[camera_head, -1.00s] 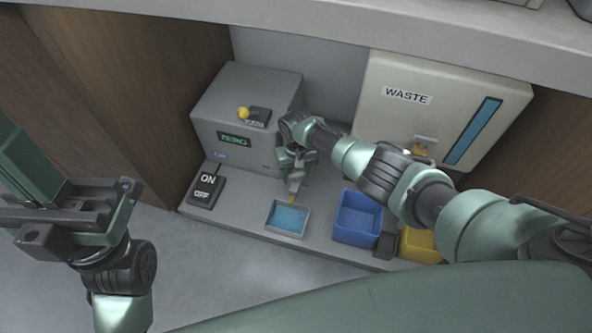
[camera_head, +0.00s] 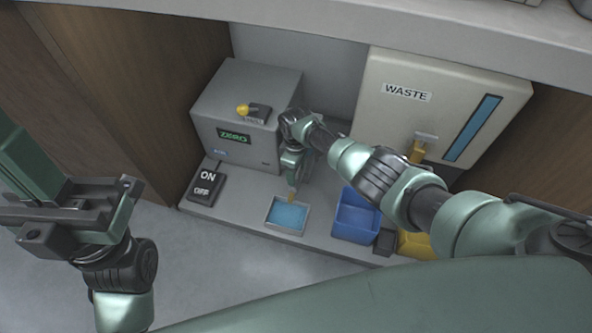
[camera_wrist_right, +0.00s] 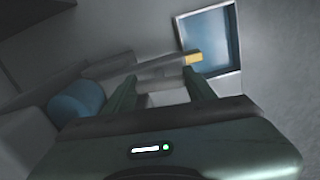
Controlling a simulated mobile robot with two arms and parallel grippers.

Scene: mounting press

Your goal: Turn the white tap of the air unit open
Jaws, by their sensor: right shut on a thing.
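My right gripper (camera_head: 292,182) points down in front of the grey unit with the ZERO display (camera_head: 235,137). In the right wrist view its two fingers (camera_wrist_right: 163,90) close on a pale piece between them. A grey bar with a yellow tip (camera_wrist_right: 193,58) runs past just beyond the fingers, and a blue round part (camera_wrist_right: 78,101) lies to their left. I cannot tell for certain which part is the white tap; the gripper hides much of this spot in the head view. My left gripper (camera_head: 70,215) hangs empty at the left, its jaws apart.
A metal tray of blue liquid (camera_head: 287,215) lies just below the right gripper. Blue (camera_head: 356,220) and yellow (camera_head: 417,245) bins stand right of it. The WASTE unit (camera_head: 392,120) is behind my right arm. An ON/OFF switch (camera_head: 206,186) sits left. The shelf (camera_head: 480,32) overhangs the back.

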